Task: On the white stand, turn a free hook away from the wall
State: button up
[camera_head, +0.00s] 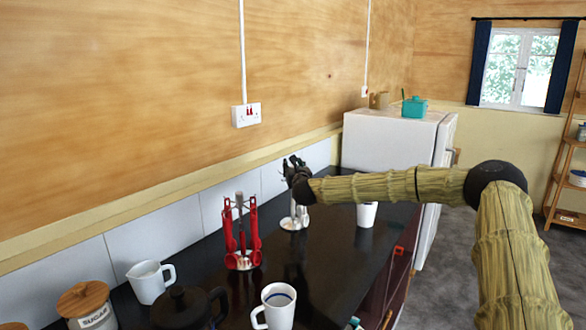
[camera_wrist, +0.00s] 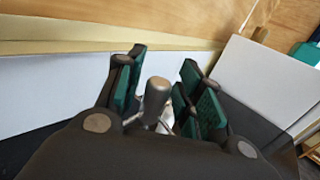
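The white stand (camera_head: 294,222) is on the dark counter, its round base and lower post showing below my gripper. In the wrist view, a grey cylindrical knob (camera_wrist: 156,98) stands between my fingers, and thin metal parts show at its foot, perhaps hooks. My gripper (camera_head: 293,168) is at the top of the stand. In the wrist view my gripper (camera_wrist: 163,90) is open, its green-padded fingers on both sides of the knob with gaps visible. Most of the hooks are hidden by my gripper, so I cannot tell which are free or which way they point.
A stand with red utensils (camera_head: 242,236) is close by on the left. A white mug (camera_head: 366,214) stands to the right. Nearer are another mug (camera_head: 277,306), a white jug (camera_head: 149,281) and a dark pot (camera_head: 185,308). The tiled wall (camera_head: 222,198) runs behind; a white fridge (camera_head: 391,139) ends the counter (camera_head: 325,255).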

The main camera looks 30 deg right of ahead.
grip_shut()
